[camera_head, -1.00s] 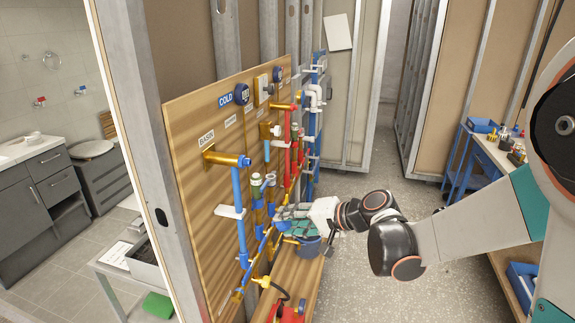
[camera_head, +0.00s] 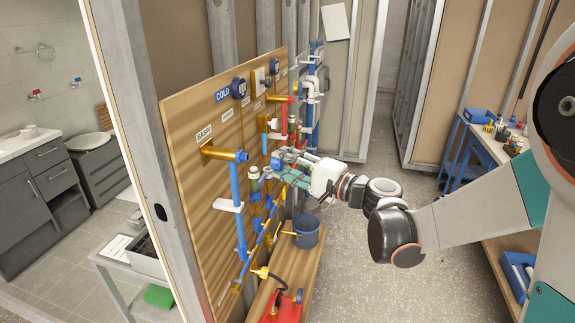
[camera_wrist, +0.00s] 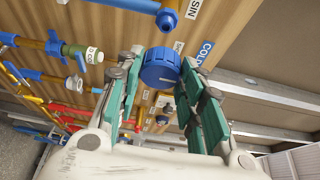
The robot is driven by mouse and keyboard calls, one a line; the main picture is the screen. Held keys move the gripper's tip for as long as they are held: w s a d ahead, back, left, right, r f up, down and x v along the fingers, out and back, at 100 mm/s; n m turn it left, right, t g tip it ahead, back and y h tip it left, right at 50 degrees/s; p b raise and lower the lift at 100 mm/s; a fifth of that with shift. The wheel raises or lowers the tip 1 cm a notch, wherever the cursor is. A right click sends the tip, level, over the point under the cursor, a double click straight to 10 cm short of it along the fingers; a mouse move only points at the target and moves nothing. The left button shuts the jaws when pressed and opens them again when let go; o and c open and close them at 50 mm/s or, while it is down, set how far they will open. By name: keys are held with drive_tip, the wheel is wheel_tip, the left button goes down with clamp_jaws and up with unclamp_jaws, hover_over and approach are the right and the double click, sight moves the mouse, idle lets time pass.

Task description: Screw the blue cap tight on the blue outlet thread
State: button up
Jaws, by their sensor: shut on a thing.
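The blue outlet thread (camera_head: 242,156) is the blue end of the brass elbow under the BASIN label on the wooden board. It also shows at the top of the wrist view (camera_wrist: 167,21), just beyond my fingertips. My gripper (camera_head: 277,162) is level with the outlet and a little to its right. In the wrist view, my gripper's green-padded fingers (camera_wrist: 163,75) are shut on the round, ribbed blue cap (camera_wrist: 160,66). The cap and the outlet look apart there.
Blue, brass and red pipes and valves run down the board beside my gripper. A round blue fitting (camera_head: 239,88) sits by the COLD label above. A blue bucket (camera_head: 306,232) and a red device (camera_head: 283,306) stand below on the wooden ledge. Open floor lies to the right.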

sight(248, 157)
drive_tip(key=shift+w+a, duration=0.3)
drive_tip(key=shift+a, duration=0.6)
drive_tip(key=shift+w+a, duration=0.35)
drive_tip(key=shift+a, duration=0.5)
drive_tip(key=shift+w+a, duration=0.3)
drive_tip(key=shift+a, duration=0.6)
drive_tip(key=shift+w+a+b, duration=0.2)
drive_tip(key=shift+a+b, duration=0.1)
drive_tip(key=shift+a, duration=0.25)
drive_tip(key=shift+w+a+b, duration=0.2)
drive_tip(key=shift+a+b, duration=0.05)
drive_tip(key=shift+a, duration=0.25)
drive_tip(key=o, duration=1)
drive_tip(key=v, duration=1.2)
